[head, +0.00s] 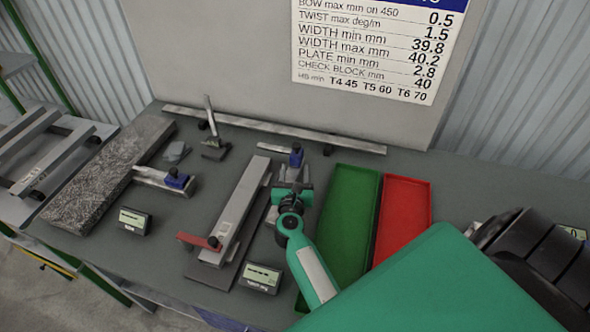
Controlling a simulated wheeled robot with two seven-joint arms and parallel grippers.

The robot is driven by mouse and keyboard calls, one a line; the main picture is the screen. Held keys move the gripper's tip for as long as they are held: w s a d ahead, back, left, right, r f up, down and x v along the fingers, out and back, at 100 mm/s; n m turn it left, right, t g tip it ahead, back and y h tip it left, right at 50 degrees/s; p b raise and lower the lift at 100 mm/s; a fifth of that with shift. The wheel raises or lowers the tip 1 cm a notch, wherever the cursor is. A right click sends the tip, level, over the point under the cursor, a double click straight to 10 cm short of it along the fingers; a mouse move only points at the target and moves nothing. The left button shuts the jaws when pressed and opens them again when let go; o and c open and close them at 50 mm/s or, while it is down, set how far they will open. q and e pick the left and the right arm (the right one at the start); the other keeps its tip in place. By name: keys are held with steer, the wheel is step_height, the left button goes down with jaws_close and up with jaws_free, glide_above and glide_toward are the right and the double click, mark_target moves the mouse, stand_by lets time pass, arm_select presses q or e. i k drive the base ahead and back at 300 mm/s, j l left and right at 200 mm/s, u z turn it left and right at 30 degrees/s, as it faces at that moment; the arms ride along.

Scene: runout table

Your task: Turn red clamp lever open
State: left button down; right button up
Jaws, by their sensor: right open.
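The red clamp lever (198,241) lies low across the near end of a long grey bar (238,205) on a fixture, its free end pointing left. My right gripper (291,187) is right of the bar and beyond the lever, apart from the lever. It is open, and its fingertips are small and partly hidden by my green wrist. I cannot tell if anything is between them. My left gripper is not in view.
A blue-topped gauge (296,156) stands just past my right gripper. A green tray (349,215) and red tray (404,217) lie to the right. Displays (260,278) and (134,221) flank the fixture. A granite block (105,175) is at left.

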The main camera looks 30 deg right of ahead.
mark_target(212, 243)
steer(key=k+j, duration=1.1)
steer(key=k, duration=0.2)
